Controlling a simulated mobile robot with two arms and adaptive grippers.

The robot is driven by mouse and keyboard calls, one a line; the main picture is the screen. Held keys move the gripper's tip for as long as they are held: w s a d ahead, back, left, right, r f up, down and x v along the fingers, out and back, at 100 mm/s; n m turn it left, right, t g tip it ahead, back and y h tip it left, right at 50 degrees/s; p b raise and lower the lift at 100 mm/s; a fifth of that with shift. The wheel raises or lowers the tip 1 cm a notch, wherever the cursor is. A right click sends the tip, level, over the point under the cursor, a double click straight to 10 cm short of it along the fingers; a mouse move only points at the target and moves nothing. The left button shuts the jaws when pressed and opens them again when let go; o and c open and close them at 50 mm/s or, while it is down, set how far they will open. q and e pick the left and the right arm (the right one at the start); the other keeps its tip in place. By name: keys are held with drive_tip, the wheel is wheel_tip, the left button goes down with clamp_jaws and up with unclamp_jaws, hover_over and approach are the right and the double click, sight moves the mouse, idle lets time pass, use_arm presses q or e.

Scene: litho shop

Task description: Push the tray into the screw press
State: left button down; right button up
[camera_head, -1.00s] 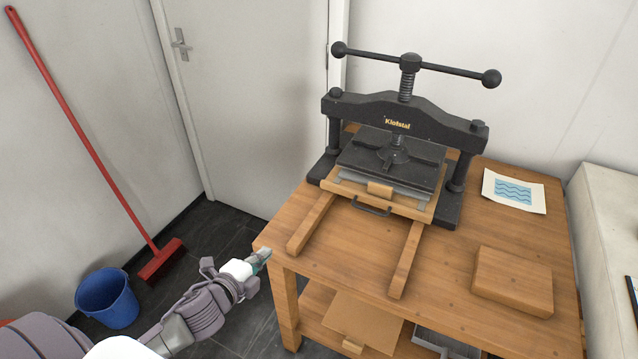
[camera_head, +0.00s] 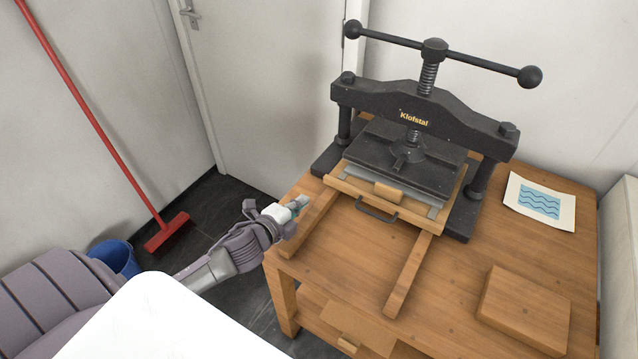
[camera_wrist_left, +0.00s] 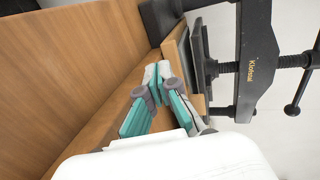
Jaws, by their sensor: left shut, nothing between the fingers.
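The black screw press (camera_head: 420,115) stands on the wooden bench, its name plate reading Klofstal. The wooden tray (camera_head: 345,185) lies mostly under the press plate; its front edge with a dark handle (camera_head: 376,211) sticks out toward me over two wooden rails. My left gripper (camera_head: 300,203) is shut and empty by the left rail, left of the tray's front and apart from it in the head view. In the left wrist view the shut fingertips (camera_wrist_left: 156,72) point toward the tray's edge and the press (camera_wrist_left: 258,60). My right gripper is not in view.
The left rail (camera_head: 310,226) and right rail (camera_head: 408,275) run toward the bench's front. A wooden block (camera_head: 524,308) and a print (camera_head: 540,203) lie on the bench's right. A red broom (camera_head: 166,233) and blue bucket (camera_head: 116,257) stand on the floor left.

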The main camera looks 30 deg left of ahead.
sight(324, 181)
use_arm(q)
drive_tip(key=x, duration=0.7)
drive_tip(key=shift+w+r+p, duration=0.1)
drive_tip(key=shift+r+p, duration=0.2)
drive_tip(key=shift+r, duration=0.05)
drive_tip(key=shift+w, duration=0.4)
drive_tip(key=shift+w+f, duration=0.15)
drive_tip(key=shift+w, duration=0.3)
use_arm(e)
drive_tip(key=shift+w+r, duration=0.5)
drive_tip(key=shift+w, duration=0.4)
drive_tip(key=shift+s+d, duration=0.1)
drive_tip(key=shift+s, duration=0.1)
